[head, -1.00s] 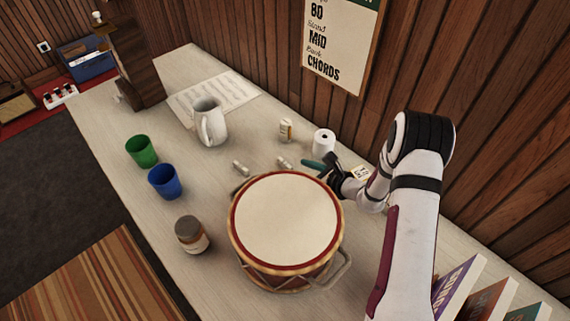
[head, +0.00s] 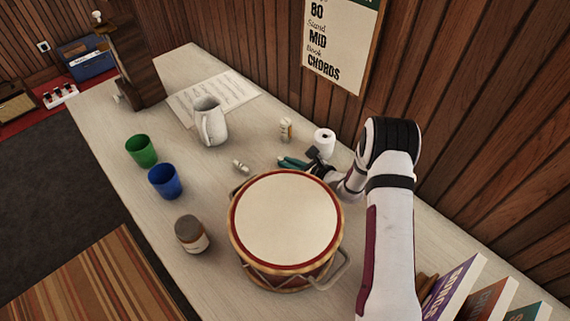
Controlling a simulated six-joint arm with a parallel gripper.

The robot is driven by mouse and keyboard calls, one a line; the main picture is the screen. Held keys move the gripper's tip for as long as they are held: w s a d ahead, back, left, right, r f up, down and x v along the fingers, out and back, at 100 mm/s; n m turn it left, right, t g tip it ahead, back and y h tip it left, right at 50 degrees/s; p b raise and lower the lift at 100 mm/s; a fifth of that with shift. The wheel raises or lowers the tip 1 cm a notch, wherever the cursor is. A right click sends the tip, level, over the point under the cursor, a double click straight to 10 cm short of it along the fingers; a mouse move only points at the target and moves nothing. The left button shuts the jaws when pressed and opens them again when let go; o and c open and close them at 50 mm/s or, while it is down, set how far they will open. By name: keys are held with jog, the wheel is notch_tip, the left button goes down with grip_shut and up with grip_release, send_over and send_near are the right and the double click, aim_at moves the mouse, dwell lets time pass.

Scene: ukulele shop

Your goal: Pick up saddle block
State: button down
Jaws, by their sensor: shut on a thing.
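My gripper (head: 291,162), with teal fingers, is low over the table just behind the drum. It is shut on a small pale piece, which I take to be the saddle block. The fingers hide nearly all of that piece, so its shape and tilt cannot be told. I cannot tell if it touches the table. A similar small pale piece (head: 241,167) lies on the table to the left of the gripper, apart from it.
The drum (head: 286,217) stands close in front of my gripper. A white roll (head: 324,141) and a small bottle (head: 286,130) stand behind it. A white pitcher (head: 211,122), green cup (head: 141,151), blue cup (head: 165,182) and brown jar (head: 191,234) are left. Books (head: 455,290) stand front right.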

jog(key=r, duration=0.2)
jog(key=d+r, duration=0.1)
jog(key=r, duration=0.1)
jog(key=shift+s+r, duration=0.1)
jog(key=shift+r, duration=0.3)
jog(key=s+d+r, duration=0.4)
jog(key=d+r, duration=0.2)
jog(key=d, duration=0.4)
jog(key=s+r+m+t+h, duration=0.15)
jog(key=s+r, duration=0.35)
jog(key=r, duration=0.5)
jog(key=s+r+m+t+h, duration=0.15)
jog(key=s+r, duration=0.35)
jog(key=r, duration=0.5)
notch_tip(320, 180, up, 10)
jog(key=w+m+h, duration=0.1)
jog(key=m+h, duration=0.1)
jog(key=shift+w+a+f+m, duration=0.2)
jog(key=shift+a+m, duration=0.1)
jog(key=shift+a, duration=0.05)
